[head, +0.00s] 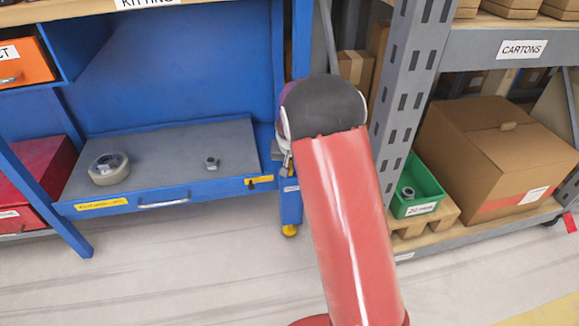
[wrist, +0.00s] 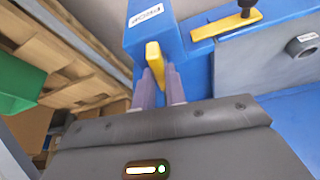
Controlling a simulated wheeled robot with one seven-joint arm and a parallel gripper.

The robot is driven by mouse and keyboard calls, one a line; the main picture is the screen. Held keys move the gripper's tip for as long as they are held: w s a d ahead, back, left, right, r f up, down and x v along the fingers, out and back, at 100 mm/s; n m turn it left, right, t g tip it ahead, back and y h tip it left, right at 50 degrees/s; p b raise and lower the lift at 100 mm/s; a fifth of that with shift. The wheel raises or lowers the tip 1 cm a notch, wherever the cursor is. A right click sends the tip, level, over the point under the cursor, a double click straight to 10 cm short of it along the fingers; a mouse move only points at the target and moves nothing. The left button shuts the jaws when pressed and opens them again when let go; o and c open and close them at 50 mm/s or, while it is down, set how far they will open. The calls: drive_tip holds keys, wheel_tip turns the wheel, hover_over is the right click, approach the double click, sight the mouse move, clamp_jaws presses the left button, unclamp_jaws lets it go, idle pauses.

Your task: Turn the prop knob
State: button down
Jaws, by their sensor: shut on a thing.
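The prop knob (wrist: 154,62) is a yellow bar-shaped handle on a blue block (wrist: 183,42) with a white label, in the wrist view. My gripper (wrist: 160,82) has its two purple-grey fingers close around the lower part of the knob, shut on it. In the head view, the blue block (head: 290,205) stands at the right end of the blue bench, and my arm and wrist hide the knob and most of the gripper.
A metal nut (head: 211,162) and a tape roll (head: 109,168) lie on the tray. A grey rack post (head: 404,90) and a green bin (head: 416,186) stand close on the right.

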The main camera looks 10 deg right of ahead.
drive_tip(key=n, duration=0.2)
drive_tip(key=n+y+b, duration=0.1)
drive_tip(key=shift+d+n, duration=0.2)
drive_tip(key=shift+n, duration=0.2)
drive_tip(key=shift+n+y, duration=0.9)
drive_tip(key=shift+n, duration=0.9)
drive_tip(key=shift+g, duration=0.3)
drive_tip(key=c, duration=1.4)
unclamp_jaws()
drive_tip(key=shift+c, duration=0.2)
drive_tip(key=v, duration=0.7)
drive_tip(key=shift+r+p, duration=0.35)
drive_tip(key=shift+s, duration=0.1)
